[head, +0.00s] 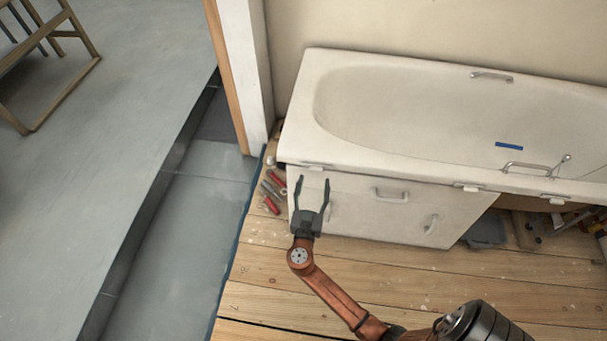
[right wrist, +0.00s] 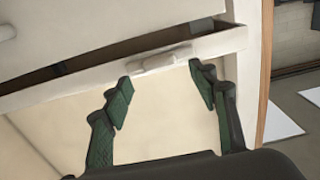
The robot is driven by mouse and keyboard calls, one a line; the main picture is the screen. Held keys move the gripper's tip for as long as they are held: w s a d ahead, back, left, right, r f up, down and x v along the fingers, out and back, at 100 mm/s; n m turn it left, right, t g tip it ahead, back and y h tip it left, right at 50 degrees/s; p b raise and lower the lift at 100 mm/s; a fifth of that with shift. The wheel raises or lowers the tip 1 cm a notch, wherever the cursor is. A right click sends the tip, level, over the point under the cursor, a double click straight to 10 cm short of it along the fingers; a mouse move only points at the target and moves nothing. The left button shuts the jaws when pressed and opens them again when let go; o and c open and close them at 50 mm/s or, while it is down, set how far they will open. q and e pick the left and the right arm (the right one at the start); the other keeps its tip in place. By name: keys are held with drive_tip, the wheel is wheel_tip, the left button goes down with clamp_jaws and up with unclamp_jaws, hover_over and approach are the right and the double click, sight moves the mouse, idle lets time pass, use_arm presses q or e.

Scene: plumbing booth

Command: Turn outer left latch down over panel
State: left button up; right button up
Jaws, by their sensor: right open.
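The outer left latch (head: 317,167) is a small pale bar under the bathtub's front rim, at the left end. In the right wrist view the latch (right wrist: 160,61) lies lengthwise along the pale rail, not across the panel. The white panel (head: 365,220) stands upright below the rim; it also shows in the right wrist view (right wrist: 165,128). My right gripper (head: 313,179) is open and empty, in front of the panel's upper left part. In the right wrist view its fingertips (right wrist: 160,74) are spread just below the latch, one toward each end. Contact cannot be told. My left gripper is out of view.
Two more latches (head: 468,187) (head: 554,197) sit along the rim of the bathtub (head: 420,110). The panel has several handles (head: 390,196). Red-handled tools (head: 272,190) lie left of the panel. Right of it is an open space with fittings. The wooden floor in front is mostly clear.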

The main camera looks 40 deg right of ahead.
sight(316, 172)
drive_tip(key=shift+b+x, duration=0.35)
drive_tip(key=shift+x, duration=1.85)
drive_tip(key=shift+f, duration=0.1)
drive_tip(key=shift+c, duration=0.3)
drive_tip(key=c, duration=1.1)
